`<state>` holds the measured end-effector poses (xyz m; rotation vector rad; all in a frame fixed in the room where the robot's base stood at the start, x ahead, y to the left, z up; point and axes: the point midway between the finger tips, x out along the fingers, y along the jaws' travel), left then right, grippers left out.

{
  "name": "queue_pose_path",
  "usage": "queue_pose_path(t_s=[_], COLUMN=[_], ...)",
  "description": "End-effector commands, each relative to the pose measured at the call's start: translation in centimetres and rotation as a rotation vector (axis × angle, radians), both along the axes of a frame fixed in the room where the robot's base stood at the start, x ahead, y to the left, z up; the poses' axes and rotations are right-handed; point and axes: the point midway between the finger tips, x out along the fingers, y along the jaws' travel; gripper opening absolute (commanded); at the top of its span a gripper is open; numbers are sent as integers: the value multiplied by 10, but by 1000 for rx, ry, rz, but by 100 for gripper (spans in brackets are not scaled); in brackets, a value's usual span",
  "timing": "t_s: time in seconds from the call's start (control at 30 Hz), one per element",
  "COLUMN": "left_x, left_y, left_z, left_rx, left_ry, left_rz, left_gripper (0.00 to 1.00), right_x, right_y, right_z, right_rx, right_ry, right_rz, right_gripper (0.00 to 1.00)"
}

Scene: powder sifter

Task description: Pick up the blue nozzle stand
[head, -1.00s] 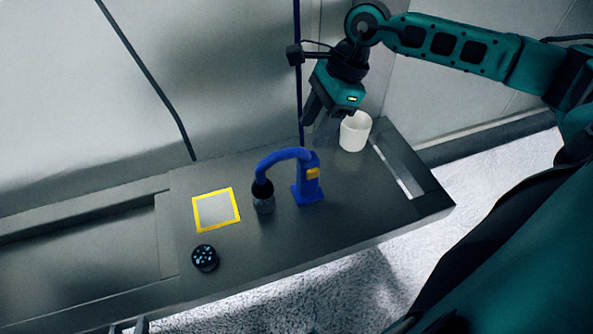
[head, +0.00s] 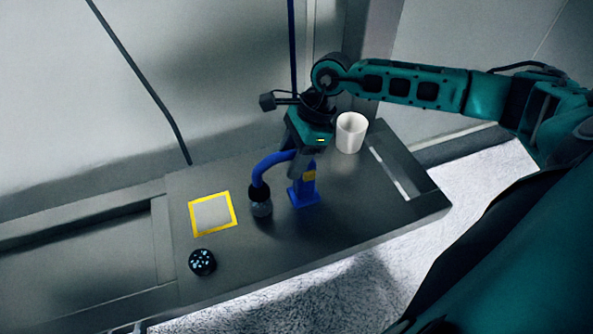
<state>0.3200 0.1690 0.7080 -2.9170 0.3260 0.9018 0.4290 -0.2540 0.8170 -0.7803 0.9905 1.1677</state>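The blue nozzle stand (head: 304,195) stands upright on the dark grey table, with a square base and a yellow patch on its column. The gripper hides the top of the column and part of the bend. Whether its fingers touch or close on the stand cannot be told. My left gripper is not in view.
A white cup (head: 351,132) stands just right of my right gripper. A yellow-framed grey square (head: 213,214) and a round black item with pale dots (head: 203,262) lie to the left on the table (head: 340,220). The table has a slot at its right end.

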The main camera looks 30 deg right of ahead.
Motion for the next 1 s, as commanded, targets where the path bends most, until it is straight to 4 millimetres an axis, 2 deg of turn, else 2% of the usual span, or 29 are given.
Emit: queue_pose_path(t_s=[0.07,0.5,1.0], left_x=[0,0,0], left_y=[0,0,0], left_z=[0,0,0], left_rx=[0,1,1], left_ry=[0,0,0], left_rz=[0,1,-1], left_gripper=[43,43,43], right_x=[0,0,1], right_y=[0,0,0], right_z=[0,1,2], right_rx=[0,0,1], right_ry=[0,0,-4], right_rz=[0,0,0], right_gripper=[43,1,0])
